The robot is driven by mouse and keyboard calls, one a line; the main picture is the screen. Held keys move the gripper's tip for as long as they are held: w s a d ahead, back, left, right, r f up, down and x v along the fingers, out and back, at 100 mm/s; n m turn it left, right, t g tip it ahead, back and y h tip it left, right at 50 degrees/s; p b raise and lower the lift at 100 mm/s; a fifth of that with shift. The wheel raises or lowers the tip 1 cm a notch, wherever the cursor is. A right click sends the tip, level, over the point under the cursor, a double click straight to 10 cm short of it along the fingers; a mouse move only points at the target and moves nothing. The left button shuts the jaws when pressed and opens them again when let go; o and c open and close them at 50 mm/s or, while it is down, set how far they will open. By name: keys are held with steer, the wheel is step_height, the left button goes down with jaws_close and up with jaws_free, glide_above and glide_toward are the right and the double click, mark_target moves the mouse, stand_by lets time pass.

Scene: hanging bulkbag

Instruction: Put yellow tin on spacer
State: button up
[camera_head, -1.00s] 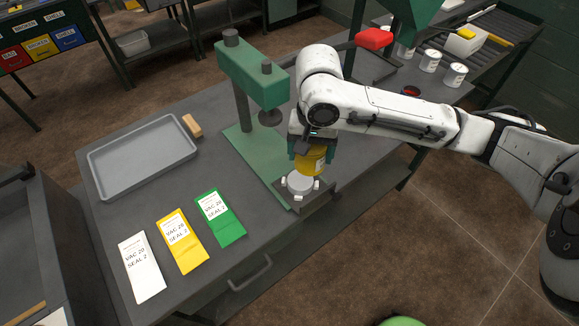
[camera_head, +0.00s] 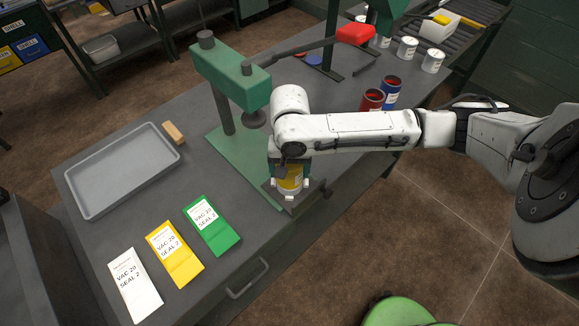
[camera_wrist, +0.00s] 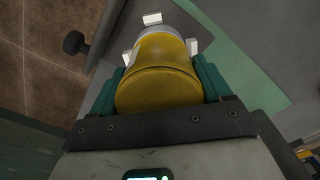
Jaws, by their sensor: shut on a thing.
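The yellow tin (camera_head: 290,181) is upright between the green fingers of my gripper (camera_head: 290,172), which is shut on it. In the wrist view the tin (camera_wrist: 158,75) fills the space between both fingers (camera_wrist: 160,88). The spacer (camera_head: 304,193), a pale round piece with white blocks around it, is directly under the tin and mostly hidden by it. In the wrist view a white block (camera_wrist: 152,19) and part of the pale rim show beyond the tin. The tin is at or just above the spacer; I cannot tell if they touch.
The green press (camera_head: 240,80) with its red-handled lever (camera_head: 355,33) stands just behind. A grey tray (camera_head: 120,170) and white, yellow and green packets (camera_head: 175,253) lie at left. Red and blue open tins (camera_head: 372,100) stand behind my arm.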

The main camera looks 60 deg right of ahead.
steer(key=shift+f, duration=0.15)
steer(key=o, duration=1.1)
step_height(320, 180, up, 12)
steer(key=shift+r, duration=0.15)
